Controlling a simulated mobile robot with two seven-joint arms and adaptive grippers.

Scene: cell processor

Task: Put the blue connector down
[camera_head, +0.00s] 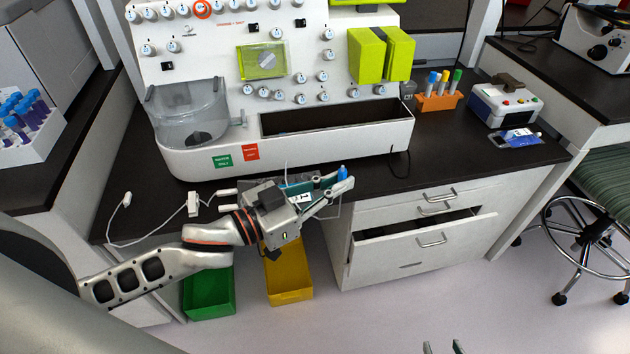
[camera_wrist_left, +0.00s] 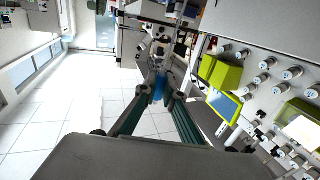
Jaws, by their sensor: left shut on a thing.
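The blue connector (camera_head: 342,173) sits between the fingertips of my left gripper (camera_head: 344,182), which is shut on it. It also shows in the left wrist view (camera_wrist_left: 158,88), between the two converging fingers. My left gripper is over the front edge of the dark bench (camera_head: 375,182), in front of the white cell processor (camera_head: 290,145). Two fingertips of my right gripper (camera_head: 443,347) show at the bottom edge of the head view, apart with nothing visible between them. The rest of that gripper is out of frame.
A white cable (camera_head: 150,238) lies at the bench's front left. Green (camera_head: 209,295) and yellow (camera_head: 290,296) bins stand below. A drawer (camera_head: 425,248) is partly open. An orange tube rack (camera_head: 438,101) and small device (camera_head: 505,104) stand right. Bench front right is clear.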

